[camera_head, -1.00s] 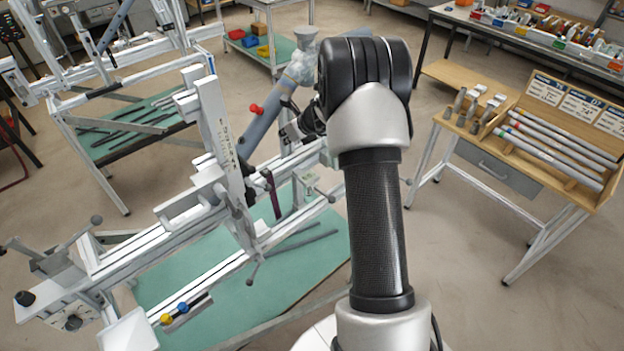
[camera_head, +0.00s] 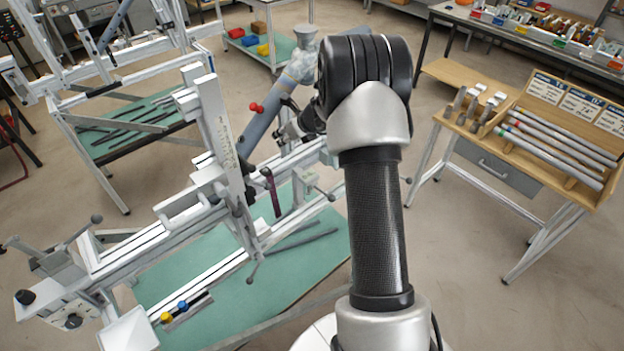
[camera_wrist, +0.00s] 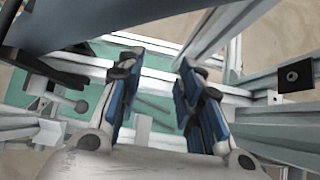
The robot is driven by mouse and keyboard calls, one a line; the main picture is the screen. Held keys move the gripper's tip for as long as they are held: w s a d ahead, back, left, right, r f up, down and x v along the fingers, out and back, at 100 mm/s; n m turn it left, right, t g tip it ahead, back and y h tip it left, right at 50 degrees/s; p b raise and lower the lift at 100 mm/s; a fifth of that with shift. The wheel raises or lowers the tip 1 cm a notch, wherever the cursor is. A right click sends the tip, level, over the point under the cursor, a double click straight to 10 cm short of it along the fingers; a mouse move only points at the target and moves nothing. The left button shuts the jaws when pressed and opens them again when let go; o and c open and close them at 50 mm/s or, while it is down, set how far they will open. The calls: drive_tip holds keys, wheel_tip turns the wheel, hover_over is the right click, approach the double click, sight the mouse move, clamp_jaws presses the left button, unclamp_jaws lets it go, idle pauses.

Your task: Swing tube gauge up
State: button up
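The frame jig (camera_head: 185,212) stands left of my arm in the head view, with pale rails and an upright post (camera_head: 215,120). A blue-grey tube (camera_head: 268,118) slants across it beside the post, with a red knob (camera_head: 257,107) near its middle. A narrow dark maroon strip (camera_head: 271,192) hangs at the rail. I cannot tell which part is the tube gauge. My gripper (camera_wrist: 153,88) shows in the wrist view with its two blue-padded fingers apart and nothing clearly between them. It is above the jig rails, with the large tube (camera_wrist: 110,22) crossing at upper left. My arm hides part of the jig.
A green board (camera_head: 185,268) lies under the jig with dark rods on it. A wooden bench (camera_head: 470,140) with tubes stands at right. Another jig (camera_head: 120,65) stands at back left. The floor between jig and bench is clear.

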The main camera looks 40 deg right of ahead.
drive_tip(key=p+v, duration=0.1)
drive_tip(key=v, duration=0.6)
idle(0.4)
idle(0.5)
